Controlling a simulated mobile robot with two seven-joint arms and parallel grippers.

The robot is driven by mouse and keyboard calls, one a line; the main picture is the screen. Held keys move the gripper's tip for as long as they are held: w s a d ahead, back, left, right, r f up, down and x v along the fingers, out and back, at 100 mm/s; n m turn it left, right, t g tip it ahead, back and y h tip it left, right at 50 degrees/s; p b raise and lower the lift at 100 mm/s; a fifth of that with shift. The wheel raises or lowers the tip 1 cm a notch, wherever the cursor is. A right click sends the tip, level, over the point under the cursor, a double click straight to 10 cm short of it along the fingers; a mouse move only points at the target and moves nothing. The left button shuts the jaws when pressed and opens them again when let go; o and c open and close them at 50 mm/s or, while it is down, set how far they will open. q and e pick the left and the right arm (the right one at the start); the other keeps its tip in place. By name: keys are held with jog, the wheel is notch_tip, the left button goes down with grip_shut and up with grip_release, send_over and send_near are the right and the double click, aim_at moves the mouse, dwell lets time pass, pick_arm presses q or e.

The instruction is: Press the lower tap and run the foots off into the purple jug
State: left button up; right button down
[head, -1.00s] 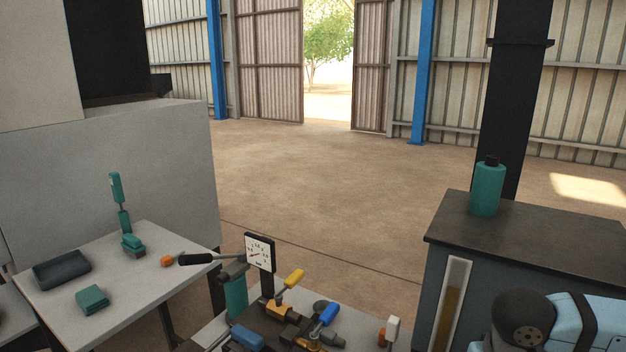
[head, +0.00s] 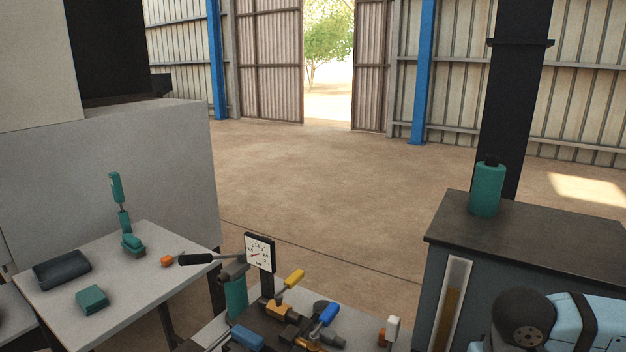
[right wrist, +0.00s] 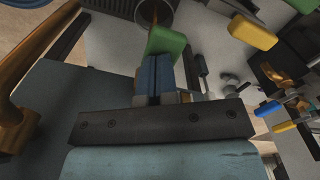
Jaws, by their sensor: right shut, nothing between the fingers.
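In the right wrist view my right gripper (right wrist: 155,97) is shut and empty. Its blue fingertips are right at a green handle (right wrist: 166,43), overlapping its lower edge; I cannot tell whether they touch it. Beyond the green handle is a dark round opening (right wrist: 150,10) with something brown in it. I cannot tell which tap is the lower one. The head view shows a yellow handle (head: 293,277) and a blue handle (head: 327,314) on the bench fittings. I see no purple jug in either view. My left gripper is not in view.
A dial gauge (head: 259,253) stands behind the handles. A side table (head: 60,306) at left carries teal and dark items. A dark-topped cabinet (head: 540,242) with a teal bottle (head: 487,190) stands at right. A yellow block (right wrist: 253,32) lies near my right gripper.

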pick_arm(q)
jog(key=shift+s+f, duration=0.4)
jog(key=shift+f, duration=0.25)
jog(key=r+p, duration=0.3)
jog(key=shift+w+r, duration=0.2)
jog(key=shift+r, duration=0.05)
pick_arm(e)
notch_tip(320, 180, up, 8)
